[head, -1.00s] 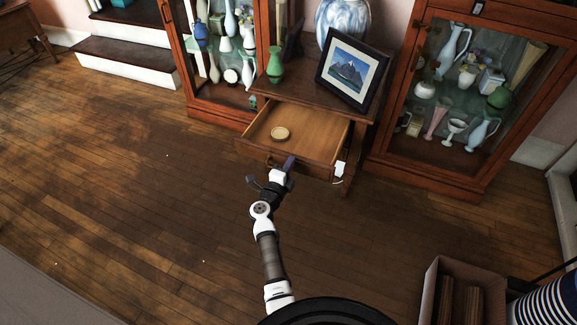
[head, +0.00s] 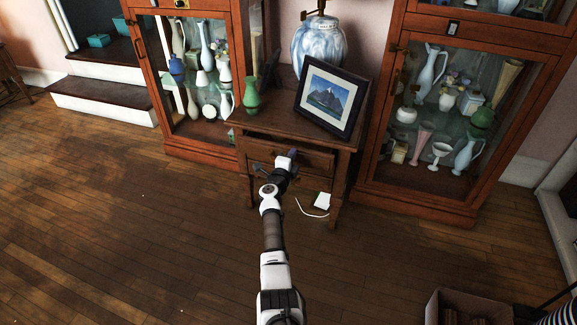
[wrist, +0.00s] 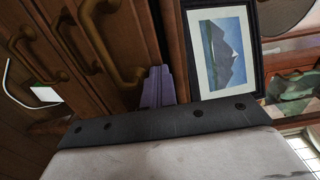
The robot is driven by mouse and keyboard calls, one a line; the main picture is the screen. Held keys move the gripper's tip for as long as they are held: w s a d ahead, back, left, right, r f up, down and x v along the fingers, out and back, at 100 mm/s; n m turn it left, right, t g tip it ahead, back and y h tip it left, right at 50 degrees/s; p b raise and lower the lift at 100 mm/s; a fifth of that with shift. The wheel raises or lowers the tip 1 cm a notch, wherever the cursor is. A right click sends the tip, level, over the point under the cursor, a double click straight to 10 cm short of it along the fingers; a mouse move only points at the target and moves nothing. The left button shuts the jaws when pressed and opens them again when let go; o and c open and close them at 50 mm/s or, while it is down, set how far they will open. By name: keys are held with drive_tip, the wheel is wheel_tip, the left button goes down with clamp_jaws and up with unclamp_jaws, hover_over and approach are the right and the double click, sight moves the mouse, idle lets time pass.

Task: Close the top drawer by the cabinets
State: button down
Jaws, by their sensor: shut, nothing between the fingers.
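The top drawer (head: 318,160) of the small wooden side table (head: 270,122) is pushed in, its front nearly flush below the tabletop. A thin dark line shows above the front, so I cannot tell if it is fully seated. My gripper (head: 292,154) is at the upper part of the drawer front, with no grip on a handle. In the wrist view my purple fingers (wrist: 157,87) are together, against or very close to the wood near the top edge. A brass handle (wrist: 100,45) shows beside them. The drawer's inside is hidden.
A framed mountain picture (head: 331,98), a green vase (head: 251,96) and a blue-white lamp (head: 319,45) stand on the table. Glass cabinets flank it at left (head: 203,150) and right (head: 415,205). The floor in front is clear.

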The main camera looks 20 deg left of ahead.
drive_tip(key=shift+w, duration=1.05)
drive_tip(key=shift+s+d, duration=0.1)
